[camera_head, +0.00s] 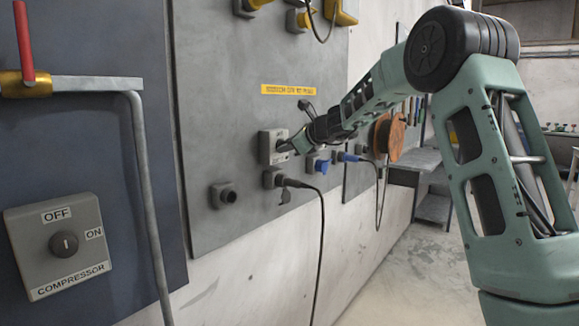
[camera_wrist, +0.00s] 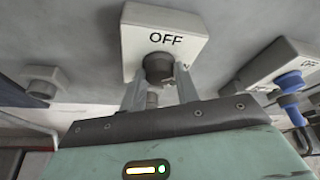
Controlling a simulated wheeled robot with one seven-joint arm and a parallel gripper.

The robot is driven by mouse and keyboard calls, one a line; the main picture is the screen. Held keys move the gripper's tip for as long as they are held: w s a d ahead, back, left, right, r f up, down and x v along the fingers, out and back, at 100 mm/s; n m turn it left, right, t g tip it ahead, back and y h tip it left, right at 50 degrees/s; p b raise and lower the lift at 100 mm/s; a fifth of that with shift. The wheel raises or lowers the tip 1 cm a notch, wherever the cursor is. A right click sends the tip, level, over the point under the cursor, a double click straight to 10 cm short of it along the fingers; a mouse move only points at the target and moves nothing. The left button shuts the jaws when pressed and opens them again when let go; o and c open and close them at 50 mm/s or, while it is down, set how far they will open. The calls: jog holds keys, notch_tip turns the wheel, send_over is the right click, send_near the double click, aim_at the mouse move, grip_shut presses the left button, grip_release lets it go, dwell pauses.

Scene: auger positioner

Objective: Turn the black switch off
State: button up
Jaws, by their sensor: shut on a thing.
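The black switch (camera_wrist: 158,68) is a round dark knob on a pale grey box marked OFF (camera_wrist: 190,45), seen at the top of the wrist view. In the head view the box (camera_head: 266,147) is mounted on the grey wall panel, and my arm's end partly covers its knob. My gripper (camera_wrist: 160,85) has one finger on each side of the knob and is shut on it. In the head view my gripper (camera_head: 287,147) reaches the box from the right. The knob's pointer direction is hard to make out.
A compressor switch box (camera_head: 58,245) marked OFF and ON is at the lower left. Below the gripper are a socket with a black cable (camera_head: 290,181) and a blue socket (camera_head: 318,165). An orange reel (camera_head: 389,137) hangs farther right. The floor at right is partly clear.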

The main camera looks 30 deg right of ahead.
jog(key=n+b, duration=0.1)
jog(key=b, duration=0.2)
jog(key=f+n+t+h+b, duration=0.1)
jog(key=b, duration=0.3)
jog(key=shift+a+f+n, duration=0.15)
jog(key=shift+a+n, duration=0.15)
jog(key=n+t+h+b, duration=0.1)
jog(key=n+b, duration=0.2)
jog(key=b, duration=0.6)
jog(key=shift+h, duration=0.4)
jog(key=n+t+b, duration=0.1)
jog(key=n+b, duration=0.1)
jog(key=b, duration=0.2)
jog(key=shift+h+b, duration=0.3)
jog(key=shift+b, duration=0.1)
jog(key=shift+r+n+t+b, duration=0.3)
jog(key=shift+n+b, duration=0.1)
jog(key=shift+b, duration=0.3)
jog(key=o, duration=1)
jog(key=shift+c, duration=0.2)
jog(key=shift+s, duration=0.1)
jog(key=s+r+b, duration=0.1)
jog(key=s+b, duration=0.2)
jog(key=s, duration=1.4)
jog(key=shift+a+r, duration=0.25)
jog(key=shift+a, duration=0.15)
